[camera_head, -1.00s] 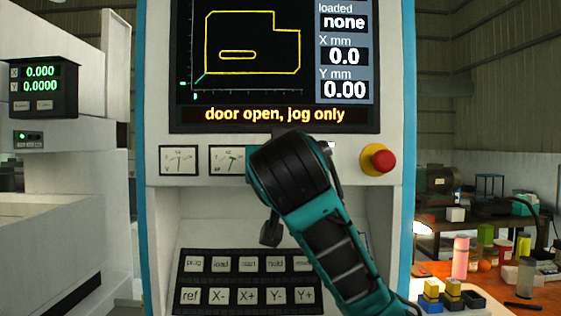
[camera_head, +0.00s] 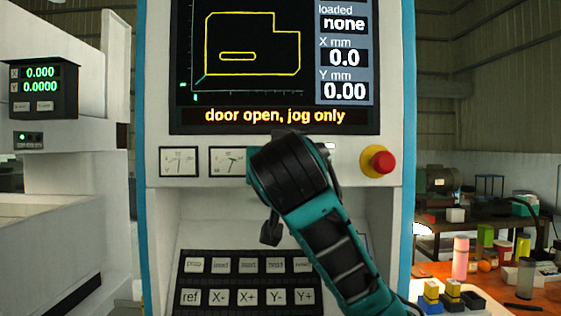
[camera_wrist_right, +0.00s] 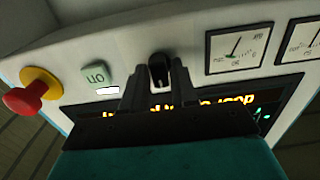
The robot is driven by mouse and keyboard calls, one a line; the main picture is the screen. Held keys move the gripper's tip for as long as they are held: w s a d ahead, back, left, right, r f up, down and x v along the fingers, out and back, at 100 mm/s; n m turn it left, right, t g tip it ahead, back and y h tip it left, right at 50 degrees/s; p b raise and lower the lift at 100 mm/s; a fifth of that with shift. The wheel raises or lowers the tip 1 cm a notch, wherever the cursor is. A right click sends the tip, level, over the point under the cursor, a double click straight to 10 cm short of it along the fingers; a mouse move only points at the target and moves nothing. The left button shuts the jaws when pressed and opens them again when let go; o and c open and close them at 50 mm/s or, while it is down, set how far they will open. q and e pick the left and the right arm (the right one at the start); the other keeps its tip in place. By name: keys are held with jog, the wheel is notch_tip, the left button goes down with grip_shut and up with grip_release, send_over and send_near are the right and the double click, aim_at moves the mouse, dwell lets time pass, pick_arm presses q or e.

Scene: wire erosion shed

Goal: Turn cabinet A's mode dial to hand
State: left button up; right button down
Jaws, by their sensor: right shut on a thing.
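In the right wrist view a small black dial (camera_wrist_right: 159,66) sits on the light control panel, between the square green button and the gauges. My right gripper (camera_wrist_right: 158,74) is shut on this dial, with one finger on each side of it. In the head view my right arm and wrist cover the dial and the fingers. The cabinet (camera_head: 390,215) is white with blue side edges, and its screen (camera_head: 275,115) reads "door open, jog only". The dial's markings cannot be read. My left gripper is in neither view.
A red emergency button (camera_head: 383,162) on a yellow base is right of my wrist. Two gauges (camera_head: 179,161) are to the left. A keypad (camera_head: 235,280) lies below. A bench (camera_head: 500,295) with bottles and blocks stands at the right, and another machine at the left.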

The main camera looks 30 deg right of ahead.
jog(key=shift+d+f+m+b, duration=0.1)
jog(key=shift+m+b, duration=0.55)
jog(key=shift+m, duration=2.8)
jog(key=shift+f+m+b, duration=0.1)
jog(key=shift+m+b, duration=0.5)
jog(key=shift+m, duration=2.85)
jog(key=c, duration=1.1)
grip_release()
jog(key=shift+s+r, duration=0.1)
jog(key=shift+o, duration=0.2)
jog(key=b+v, duration=0.1)
jog(key=v, duration=1.2)
